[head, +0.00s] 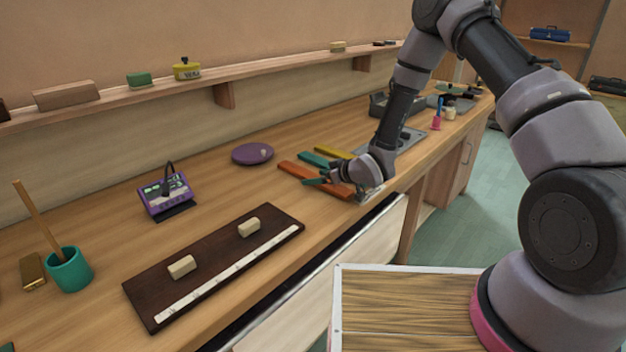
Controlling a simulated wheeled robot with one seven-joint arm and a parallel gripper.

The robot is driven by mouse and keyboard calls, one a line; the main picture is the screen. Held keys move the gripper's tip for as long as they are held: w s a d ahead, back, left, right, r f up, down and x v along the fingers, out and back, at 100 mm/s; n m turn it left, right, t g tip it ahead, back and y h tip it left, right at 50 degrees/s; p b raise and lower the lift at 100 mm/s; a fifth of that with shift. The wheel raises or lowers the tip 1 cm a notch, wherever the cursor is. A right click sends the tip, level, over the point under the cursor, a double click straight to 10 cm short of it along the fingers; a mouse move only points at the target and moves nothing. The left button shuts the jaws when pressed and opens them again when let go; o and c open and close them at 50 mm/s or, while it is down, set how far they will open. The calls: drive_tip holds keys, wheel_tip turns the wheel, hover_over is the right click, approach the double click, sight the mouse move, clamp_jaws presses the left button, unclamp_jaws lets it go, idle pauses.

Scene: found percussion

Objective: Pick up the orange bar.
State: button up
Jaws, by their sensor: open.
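The orange bar (296,170) lies on the wooden workbench, slanting from upper left to lower right. A teal bar (311,159) and a yellow bar (331,152) lie behind it. My gripper (341,189) is at the right part of the orange bar, with its jaws open. It hides some of the bar. I cannot tell whether the gripper touches the bar or is a little above it.
A purple disc (252,153) lies left of the bars. A dark board (150,281) with two pale blocks, a purple device (166,194) and a teal cup (69,270) stand further left. A grey tray (400,139) lies behind my arm. Open bench surrounds the purple disc.

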drive_tip(key=shift+c, duration=0.3)
clamp_jaws()
